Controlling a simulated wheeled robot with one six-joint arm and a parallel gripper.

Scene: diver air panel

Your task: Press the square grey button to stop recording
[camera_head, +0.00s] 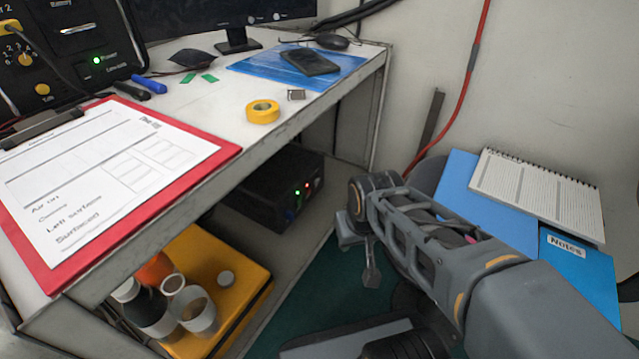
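My arm reaches in from the lower right, and my gripper (360,247) hangs in front of the desk, over the dark green floor. It is small and seen at an angle, so I cannot tell whether its fingers are apart. It appears to touch nothing. A black box (278,188) on the lower shelf has green and red lights. I cannot clearly make out a square grey button on either. A small grey square piece (296,95) lies on the desk.
A red clipboard (225,152) lies at the desk's front left. Yellow tape (263,111), a blue mat (345,77) and a phone (310,61) are on the desk. A yellow case (245,295) with bottles is below. Notebooks (540,190) and a red hose (468,88) are at right.

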